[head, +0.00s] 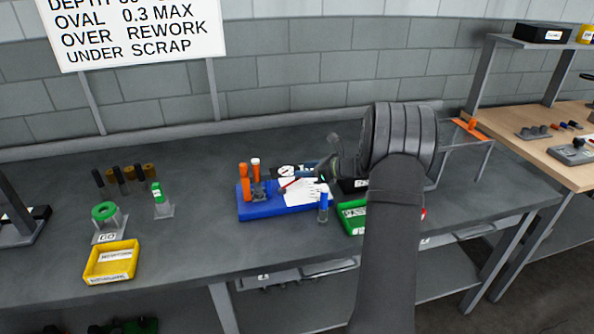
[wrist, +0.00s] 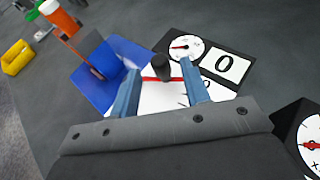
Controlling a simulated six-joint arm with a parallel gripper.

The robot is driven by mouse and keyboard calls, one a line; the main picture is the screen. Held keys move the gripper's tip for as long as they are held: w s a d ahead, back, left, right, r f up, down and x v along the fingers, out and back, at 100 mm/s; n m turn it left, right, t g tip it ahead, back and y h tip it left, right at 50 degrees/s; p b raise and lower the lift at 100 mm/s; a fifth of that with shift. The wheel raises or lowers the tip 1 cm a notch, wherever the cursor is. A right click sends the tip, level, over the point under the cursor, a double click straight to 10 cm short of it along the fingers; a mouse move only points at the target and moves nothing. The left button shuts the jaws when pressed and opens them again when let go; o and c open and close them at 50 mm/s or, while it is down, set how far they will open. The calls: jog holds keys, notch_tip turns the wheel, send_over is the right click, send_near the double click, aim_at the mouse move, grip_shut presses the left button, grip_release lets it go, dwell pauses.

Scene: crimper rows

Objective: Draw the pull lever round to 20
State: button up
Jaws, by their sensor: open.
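The pull lever is a thin red arm (wrist: 152,79) with a black knob (wrist: 162,66), lying over a white scale plate (wrist: 165,97) on a blue base (wrist: 92,75). The red arm also shows in the head view (head: 289,186), where the blue base (head: 285,208) sits mid-bench. My gripper (wrist: 158,68) is open, its two blue fingers on either side of the knob in the wrist view; I cannot tell whether they touch it. In the head view my gripper (head: 307,168) is over the plate, partly hidden by my wrist. The scale numbers are not legible.
A round dial (wrist: 185,47) and a "0" card (wrist: 227,65) are just beyond the plate. Orange posts (head: 256,178) stand on the base's left. A yellow tray (head: 110,262) is far left.

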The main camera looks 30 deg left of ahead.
aim_at(297, 168)
jog(key=shift+x, duration=2.05)
grip_shut()
